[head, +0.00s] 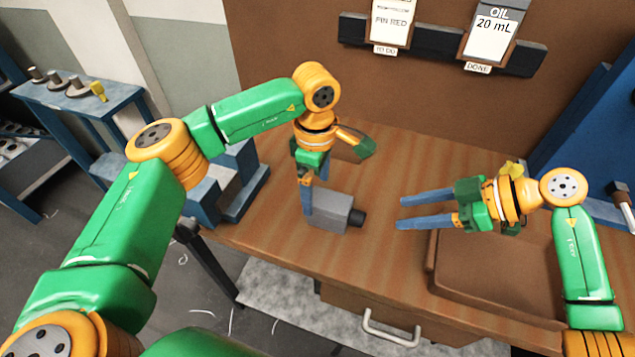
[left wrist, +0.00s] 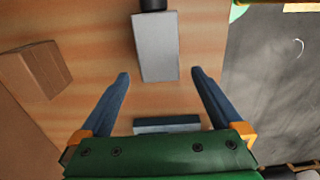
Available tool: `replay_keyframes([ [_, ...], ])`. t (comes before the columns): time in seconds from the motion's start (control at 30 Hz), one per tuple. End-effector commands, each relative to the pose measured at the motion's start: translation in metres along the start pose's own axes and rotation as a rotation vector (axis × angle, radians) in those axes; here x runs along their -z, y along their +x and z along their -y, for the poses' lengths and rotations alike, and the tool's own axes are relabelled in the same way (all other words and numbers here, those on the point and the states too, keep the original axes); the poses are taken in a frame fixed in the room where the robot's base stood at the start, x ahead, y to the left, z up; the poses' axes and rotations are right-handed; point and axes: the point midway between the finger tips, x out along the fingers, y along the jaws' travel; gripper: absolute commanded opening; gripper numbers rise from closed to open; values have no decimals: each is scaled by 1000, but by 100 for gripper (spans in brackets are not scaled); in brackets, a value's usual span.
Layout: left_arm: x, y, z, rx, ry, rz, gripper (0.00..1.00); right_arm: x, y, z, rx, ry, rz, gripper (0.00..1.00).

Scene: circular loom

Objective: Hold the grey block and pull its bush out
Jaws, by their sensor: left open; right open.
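The grey block (head: 330,210) lies on the wooden table near its front edge. Its dark bush (head: 357,217) sticks out of the right end. In the left wrist view the grey block (left wrist: 156,48) is ahead of the fingertips, with the bush (left wrist: 152,5) at its far end, cut by the frame edge. My left gripper (head: 308,208) points down at the block's left end and is open; its fingers stand apart either side of the block's line. My right gripper (head: 400,211) is open and empty, lying level, its fingertips pointing left towards the bush with a gap between.
A brown tray (head: 437,268) is at the table's right front, under my right arm. A blue stand (head: 243,190) is at the left edge. A brown block (left wrist: 38,68) shows in the left wrist view. Cards hang on the back board (head: 435,43).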

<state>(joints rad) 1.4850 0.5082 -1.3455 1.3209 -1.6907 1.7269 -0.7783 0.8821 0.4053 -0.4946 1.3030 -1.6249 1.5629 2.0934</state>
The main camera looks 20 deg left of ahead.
Motion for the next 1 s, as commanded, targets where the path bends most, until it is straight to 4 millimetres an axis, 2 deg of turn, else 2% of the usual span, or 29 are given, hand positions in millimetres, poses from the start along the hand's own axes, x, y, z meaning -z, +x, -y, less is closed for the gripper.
replay_keyframes([
  [0.2,1,42,2,5,1,-4,100,0,0,0,0,0,0,50],
  [0.3,1,56,1,4,0,-3,100,0,0,0,0,0,0,50],
  [0.43,1,65,1,3,-1,-2,100,0,0,0,0,0,0,50],
  [0.63,1,65,1,2,-2,-2,100,0,0,0,0,0,0,50],
  [0.67,1,65,1,2,-2,-2,95,0,0,0,0,0,0,50],
  [1.0,1,65,1,2,-2,-1,3,0,0,0,0,0,0,50],
])
